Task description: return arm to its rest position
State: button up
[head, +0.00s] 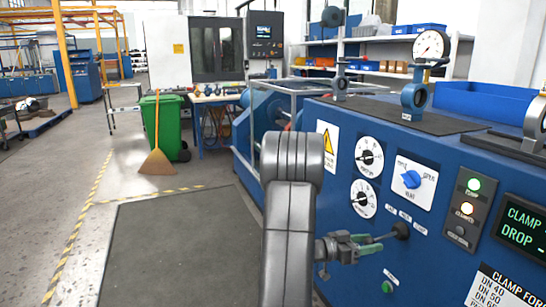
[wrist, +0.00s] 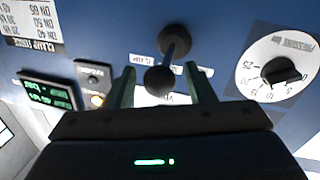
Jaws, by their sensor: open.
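My arm rises in the middle of the head view, and my gripper (head: 377,243) is at its right, in front of the blue test bench (head: 330,205). Its two green fingers are apart. A black ball-ended lever (head: 401,230) sticks out of the bench panel just beyond the fingertips. In the wrist view, which shows the panel upside down, the lever's ball (wrist: 160,80) appears in the gap between the open fingers (wrist: 162,84). No contact shows, and I cannot tell whether the ball is between the tips or just ahead of them.
The panel carries gauges (head: 369,157), a blue knob (head: 412,179), lit buttons (head: 474,185) and a green display (head: 525,228). A valve with a dial (head: 414,95) stands on top. A green bin (head: 162,125) and broom (head: 157,160) stand back left. The floor mat (head: 165,250) is clear.

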jog(key=s+a+p, duration=0.2)
jog(key=s+a, duration=0.1)
jog(key=a, duration=1)
jog(key=w+d+b, duration=0.1)
jog(key=d, duration=0.3)
jog(key=w+d, duration=0.1)
jog(key=d, duration=0.4)
jog(key=w+d+b, duration=0.1)
jog(key=d, duration=0.4)
jog(key=shift+f+b, duration=0.1)
jog(key=shift+b, duration=0.25)
jog(key=shift+s+f+n+t+b, duration=0.1)
jog(key=shift+s+n+t+b, duration=0.15)
jog(key=shift+t+b, duration=0.2)
jog(key=shift+s+d+r+n+t+b, duration=0.2)
jog(key=shift+s+n+t+b, duration=0.1)
jog(key=shift+n+t, duration=0.25)
jog(key=shift+a, duration=0.1)
jog(key=shift+r, duration=0.15)
